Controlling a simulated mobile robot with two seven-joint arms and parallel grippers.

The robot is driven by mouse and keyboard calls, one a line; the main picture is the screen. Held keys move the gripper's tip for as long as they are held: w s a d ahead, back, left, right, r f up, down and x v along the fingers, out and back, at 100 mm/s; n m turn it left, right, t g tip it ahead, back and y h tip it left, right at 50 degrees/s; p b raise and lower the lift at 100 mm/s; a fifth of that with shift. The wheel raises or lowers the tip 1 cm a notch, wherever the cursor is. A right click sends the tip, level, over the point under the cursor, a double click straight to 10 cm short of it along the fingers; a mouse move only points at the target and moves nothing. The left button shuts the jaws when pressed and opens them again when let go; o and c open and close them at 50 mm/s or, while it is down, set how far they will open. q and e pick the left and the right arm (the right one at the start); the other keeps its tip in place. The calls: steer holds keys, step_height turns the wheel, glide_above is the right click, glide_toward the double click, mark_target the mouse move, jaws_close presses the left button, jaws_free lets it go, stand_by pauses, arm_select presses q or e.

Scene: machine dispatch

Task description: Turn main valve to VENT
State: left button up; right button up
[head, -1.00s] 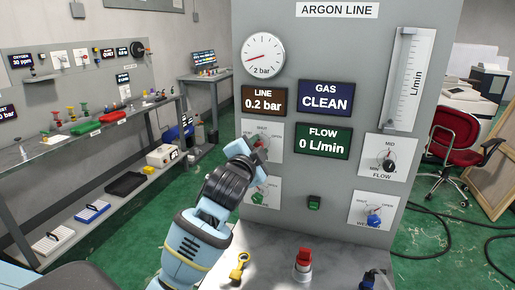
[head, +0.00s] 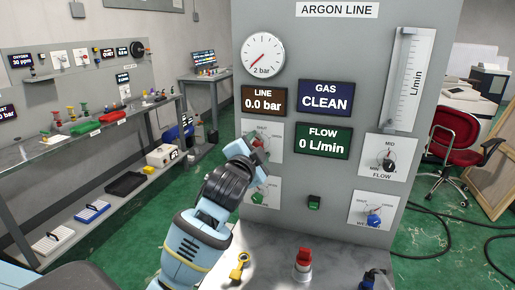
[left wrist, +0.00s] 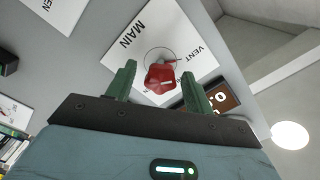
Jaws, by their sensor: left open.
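The red main valve knob (left wrist: 160,76) is on its white MAIN plate (left wrist: 140,35) in the left wrist view. The knob's end is near the VENT side of the plate. My left gripper (left wrist: 150,85) is open, its two green fingers apart on either side of the knob, with gaps visible. In the head view my left gripper (head: 248,155) is at the main valve plate (head: 274,136) and hides most of the knob. The LINE display (head: 263,101) reads 0.0 bar. The gauge (head: 263,56) needle points to the lower left. My right gripper is not in view.
The ARGON LINE panel (head: 345,60) also carries a green valve (head: 259,196) below, a FLOW knob (head: 389,164) and a blue valve (head: 373,219). A yellow key-like part (head: 239,268) and a red-topped part (head: 303,262) stand on the ledge in front.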

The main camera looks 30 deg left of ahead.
arm_select(q)
steer(key=v, duration=0.7)
steer(key=shift+s, duration=0.35)
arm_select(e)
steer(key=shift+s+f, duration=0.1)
